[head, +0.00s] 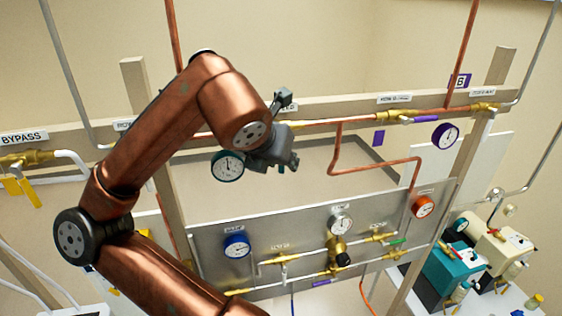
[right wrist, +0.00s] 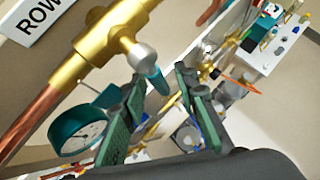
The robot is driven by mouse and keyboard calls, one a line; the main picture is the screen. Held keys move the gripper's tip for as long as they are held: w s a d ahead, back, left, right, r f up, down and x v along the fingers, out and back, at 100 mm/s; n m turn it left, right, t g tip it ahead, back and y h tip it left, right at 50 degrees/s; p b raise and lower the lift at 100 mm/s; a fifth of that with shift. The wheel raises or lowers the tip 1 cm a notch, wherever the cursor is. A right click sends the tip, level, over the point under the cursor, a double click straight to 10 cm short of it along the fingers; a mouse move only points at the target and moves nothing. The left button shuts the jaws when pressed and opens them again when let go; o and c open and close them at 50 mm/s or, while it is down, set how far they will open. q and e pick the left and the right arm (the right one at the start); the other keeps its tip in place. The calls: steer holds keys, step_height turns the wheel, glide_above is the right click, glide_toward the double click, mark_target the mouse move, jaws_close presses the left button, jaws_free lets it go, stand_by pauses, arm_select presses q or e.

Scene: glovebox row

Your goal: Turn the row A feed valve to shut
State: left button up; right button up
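In the right wrist view a brass valve (right wrist: 100,40) sits on a copper pipe, under a sign reading "ROW" with its letter cut off. Its silver stem carries a teal handle (right wrist: 157,82), which points away from the pipe in the picture. My right gripper (right wrist: 160,78) is open, with the handle's tip between its green-padded fingers; I cannot tell whether they touch it. In the head view the right gripper (head: 284,150) is at the upper pipe, beside the teal gauge (head: 228,165); the arm and gripper hide the valve there. My left gripper is not in view.
A bypass valve (head: 25,158) with yellow tags is at far left. A purple-handled valve (head: 420,119) and purple gauge (head: 445,135) are on the pipe to the right. A grey panel (head: 210,215) with gauges and small valves is below. The teal gauge (right wrist: 78,130) hangs close to one finger.

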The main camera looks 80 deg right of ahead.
steer(key=v, duration=1.2)
